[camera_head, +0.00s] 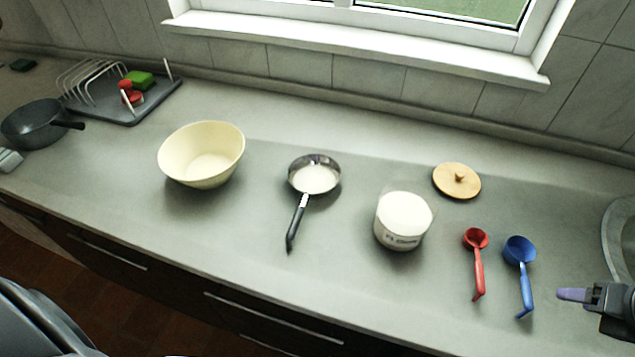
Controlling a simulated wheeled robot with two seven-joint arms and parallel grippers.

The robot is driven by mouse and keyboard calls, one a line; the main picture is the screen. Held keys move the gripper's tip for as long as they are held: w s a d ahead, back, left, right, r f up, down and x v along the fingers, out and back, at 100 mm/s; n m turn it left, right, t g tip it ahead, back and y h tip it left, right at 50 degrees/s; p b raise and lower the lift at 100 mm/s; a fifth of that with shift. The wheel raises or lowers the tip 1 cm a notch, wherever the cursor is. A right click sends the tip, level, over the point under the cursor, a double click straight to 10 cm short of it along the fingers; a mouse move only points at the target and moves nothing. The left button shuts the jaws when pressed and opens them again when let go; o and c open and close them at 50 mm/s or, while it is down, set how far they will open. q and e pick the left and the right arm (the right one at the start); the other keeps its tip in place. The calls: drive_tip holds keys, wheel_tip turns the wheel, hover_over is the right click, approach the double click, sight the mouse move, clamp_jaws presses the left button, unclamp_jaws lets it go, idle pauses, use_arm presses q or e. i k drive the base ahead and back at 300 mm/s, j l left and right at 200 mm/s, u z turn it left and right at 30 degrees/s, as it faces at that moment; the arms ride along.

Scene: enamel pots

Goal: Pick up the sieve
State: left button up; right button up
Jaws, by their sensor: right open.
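The sieve (317,178) is a small round metal bowl with a long black handle (296,222). It lies on the counter near the middle of the head view, its handle pointing toward the front edge. My right gripper (578,296) is at the right edge of the view, far to the right of the sieve and beside the blue scoop. It is open and partly cut off by the frame. My left gripper is not in view.
A cream bowl (203,155) stands left of the sieve. A white-filled jar (402,220) stands right, with a wooden lid (457,181), red scoop (477,262) and blue scoop (521,270) beyond. A dark pan (35,124) and dish rack (150,100) are far left.

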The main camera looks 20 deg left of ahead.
sight(312, 176)
drive_tip(key=u, duration=1.55)
drive_tip(key=i+j+z, duration=0.25)
drive_tip(key=j+z, duration=0.15)
drive_tip(key=i+j+z, duration=0.15)
drive_tip(key=j+z, duration=0.2)
drive_tip(key=j, duration=0.15)
drive_tip(key=i+j+z, duration=0.1)
drive_tip(key=j+z, duration=0.7)
drive_tip(key=j, duration=0.25)
